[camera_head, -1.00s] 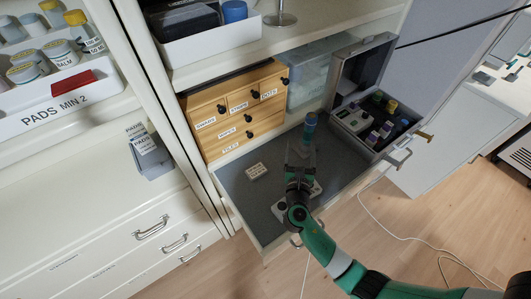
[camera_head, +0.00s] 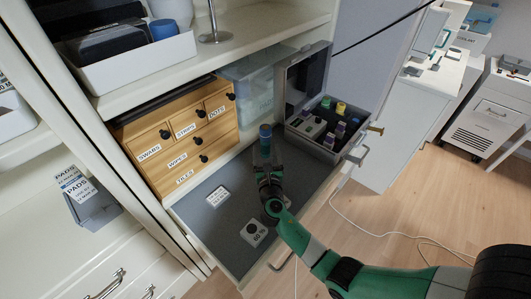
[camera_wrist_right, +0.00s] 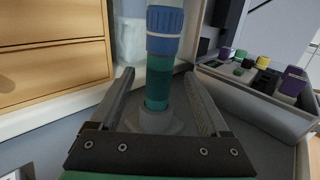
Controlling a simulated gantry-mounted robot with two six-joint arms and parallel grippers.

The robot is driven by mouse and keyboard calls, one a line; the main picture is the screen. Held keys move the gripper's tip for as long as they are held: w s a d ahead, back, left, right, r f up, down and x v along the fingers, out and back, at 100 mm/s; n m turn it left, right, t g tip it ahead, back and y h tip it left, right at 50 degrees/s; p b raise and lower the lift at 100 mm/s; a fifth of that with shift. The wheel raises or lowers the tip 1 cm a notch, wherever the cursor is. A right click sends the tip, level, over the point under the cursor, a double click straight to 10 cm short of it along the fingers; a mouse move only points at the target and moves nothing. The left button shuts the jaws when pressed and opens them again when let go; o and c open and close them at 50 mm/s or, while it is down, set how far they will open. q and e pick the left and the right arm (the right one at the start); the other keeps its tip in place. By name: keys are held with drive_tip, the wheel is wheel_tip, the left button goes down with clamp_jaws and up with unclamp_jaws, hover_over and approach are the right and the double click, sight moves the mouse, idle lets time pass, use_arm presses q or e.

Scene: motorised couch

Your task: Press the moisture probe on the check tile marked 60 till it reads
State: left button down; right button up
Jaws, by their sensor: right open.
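The moisture probe (camera_head: 265,142) looks like an upright cylinder with a blue upper part and a dark green lower part. It stands in a grey round base inside the open drawer. In the right wrist view the probe (camera_wrist_right: 160,75) is between the two fingers of my right gripper (camera_head: 265,165), which is open with a gap on each side. A pale tile (camera_head: 254,233) with a dark round spot and small print, seemingly 60, lies in the drawer beside my right wrist. Its display, if any, cannot be made out. My left gripper is not in view.
A white labelled card or block (camera_head: 217,197) lies on the grey drawer floor (camera_head: 205,225). A wooden chest of small drawers (camera_head: 185,135) stands behind on the left. An open grey case (camera_head: 318,148) with several coloured-cap bottles is at the right. A clear bin (camera_head: 255,90) stands behind.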

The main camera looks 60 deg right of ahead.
sight(266, 148)
drive_tip(key=b+x, duration=0.1)
drive_tip(key=x, duration=0.3)
drive_tip(key=shift+f, duration=0.1)
drive_tip(key=shift+a, duration=0.15)
clamp_jaws()
idle(1.0)
